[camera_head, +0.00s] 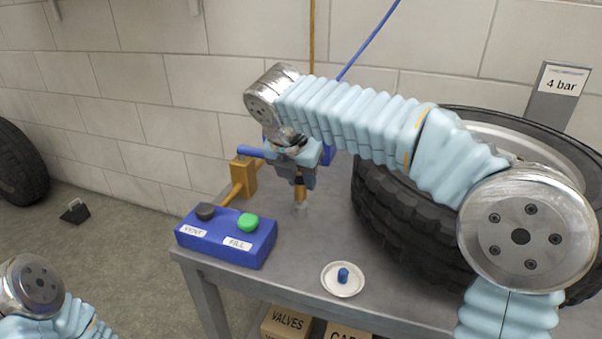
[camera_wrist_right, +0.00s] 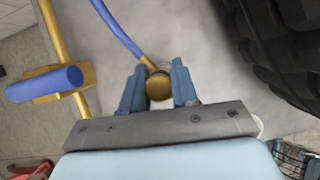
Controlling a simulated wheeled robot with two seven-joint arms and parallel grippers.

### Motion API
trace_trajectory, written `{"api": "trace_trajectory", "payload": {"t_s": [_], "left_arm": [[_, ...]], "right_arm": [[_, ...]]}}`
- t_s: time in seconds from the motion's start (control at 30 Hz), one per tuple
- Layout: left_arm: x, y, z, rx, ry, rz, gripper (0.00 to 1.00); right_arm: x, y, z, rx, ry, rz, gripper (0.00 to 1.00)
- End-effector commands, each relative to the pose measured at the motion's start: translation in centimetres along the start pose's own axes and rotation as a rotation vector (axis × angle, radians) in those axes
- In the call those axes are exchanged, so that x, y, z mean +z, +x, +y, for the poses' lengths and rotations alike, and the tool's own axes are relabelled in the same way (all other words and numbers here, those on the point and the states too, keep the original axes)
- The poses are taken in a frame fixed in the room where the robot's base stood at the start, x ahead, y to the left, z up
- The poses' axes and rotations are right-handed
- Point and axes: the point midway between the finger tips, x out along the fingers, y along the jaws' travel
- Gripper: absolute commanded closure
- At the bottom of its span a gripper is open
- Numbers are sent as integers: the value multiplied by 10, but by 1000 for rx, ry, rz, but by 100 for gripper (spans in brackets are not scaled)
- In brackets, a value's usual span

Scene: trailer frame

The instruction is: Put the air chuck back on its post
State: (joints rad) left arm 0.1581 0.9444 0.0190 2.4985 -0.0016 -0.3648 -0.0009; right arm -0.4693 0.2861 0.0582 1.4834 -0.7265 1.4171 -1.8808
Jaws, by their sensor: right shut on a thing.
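My right gripper (camera_head: 299,183) is shut on the brass air chuck (camera_head: 300,193), which hangs upright, nose down, over the bench behind the blue control box. In the right wrist view, the two blue fingers (camera_wrist_right: 158,90) stand on either side of the chuck's round brass end (camera_wrist_right: 159,87). A blue hose (camera_wrist_right: 118,30) runs to the chuck there. A small pale piece (camera_head: 301,208) shows just under the chuck in the head view; I cannot tell whether it is the post or the chuck's tip, nor whether it touches the bench. Of my left arm only links show.
The blue box (camera_head: 226,237) with VENT and FILL buttons sits at the bench's front left. A brass valve (camera_head: 243,174) with a blue handle stands behind it. A white dish (camera_head: 343,286) holds a blue cap (camera_head: 343,274). A large tyre (camera_head: 385,215) fills the right.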

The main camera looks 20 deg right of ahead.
Motion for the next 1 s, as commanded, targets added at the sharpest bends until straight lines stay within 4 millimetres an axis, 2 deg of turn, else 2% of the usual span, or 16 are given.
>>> {"api": "trace_trajectory", "payload": {"t_s": [0.3,0.6,0.63,0.8,1.0], "left_arm": [[0,4,-2,0,0,0,100],[0,4,-2,0,0,0,100],[0,4,-2,0,0,0,100],[0,4,-2,0,0,0,100],[0,4,-2,0,0,0,100]], "right_arm": [[-5,10,0,0,-1,0,100],[-5,11,0,1,-1,0,100],[-5,11,0,1,-1,0,68],[-5,11,0,0,-1,0,42],[-5,11,0,0,-1,0,42]]}}
